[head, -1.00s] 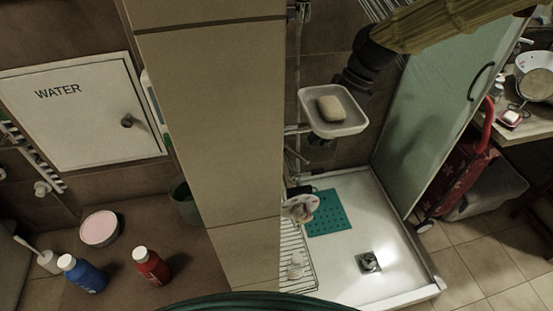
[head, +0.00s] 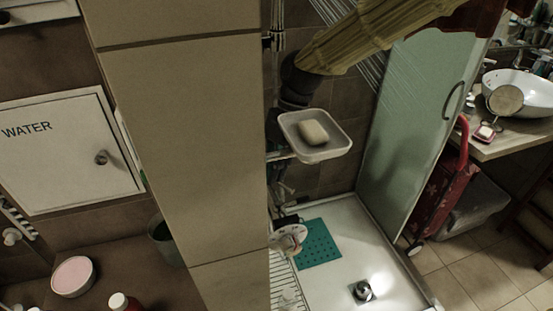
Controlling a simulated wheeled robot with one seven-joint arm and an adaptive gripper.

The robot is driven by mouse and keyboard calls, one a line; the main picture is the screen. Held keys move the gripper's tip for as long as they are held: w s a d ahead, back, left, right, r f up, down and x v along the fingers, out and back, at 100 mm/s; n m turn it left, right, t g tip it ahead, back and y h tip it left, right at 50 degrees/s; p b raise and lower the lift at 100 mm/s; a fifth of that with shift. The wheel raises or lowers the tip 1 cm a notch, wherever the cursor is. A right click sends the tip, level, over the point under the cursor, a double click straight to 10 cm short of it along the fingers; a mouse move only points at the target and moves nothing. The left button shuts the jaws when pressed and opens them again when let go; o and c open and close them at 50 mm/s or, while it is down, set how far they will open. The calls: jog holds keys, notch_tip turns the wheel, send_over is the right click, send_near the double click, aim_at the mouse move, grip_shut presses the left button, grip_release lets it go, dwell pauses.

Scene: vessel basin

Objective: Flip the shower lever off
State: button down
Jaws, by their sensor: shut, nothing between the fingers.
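My arm, in a yellowish sleeve, reaches in from the upper right. My dark gripper (head: 275,128) is at the shower wall, left of and partly behind the soap dish, beside the pillar's edge. It is shut with nothing in it; its fingertips are hard to make out. Metal shower fittings (head: 282,156) show just below it, partly covered by the pillar. I cannot pick out the lever clearly or tell whether my gripper touches it. Thin streaks of water (head: 372,72) fall behind my arm.
A wide tiled pillar (head: 180,130) blocks the left side of the shower. A white dish (head: 322,152) with a soap bar (head: 314,132) juts out near my gripper. A glass panel (head: 415,120) stands right. The shower tray (head: 345,245) holds a teal mat (head: 318,246).

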jog(key=p+x, duration=0.1)
jog(key=x, duration=0.4)
jog(key=shift+s+a+f, duration=0.1)
jog(key=shift+a+f, duration=0.05)
jog(key=shift+f, duration=0.15)
jog(key=w+d+p, duration=0.2)
jog(key=shift+w+d+f, duration=0.2)
jog(key=shift+w+f, duration=0.1)
jog(key=shift+w, duration=0.05)
jog(key=shift+w+d+f, duration=0.1)
jog(key=shift+w, duration=0.05)
jog(key=shift+w, duration=0.1)
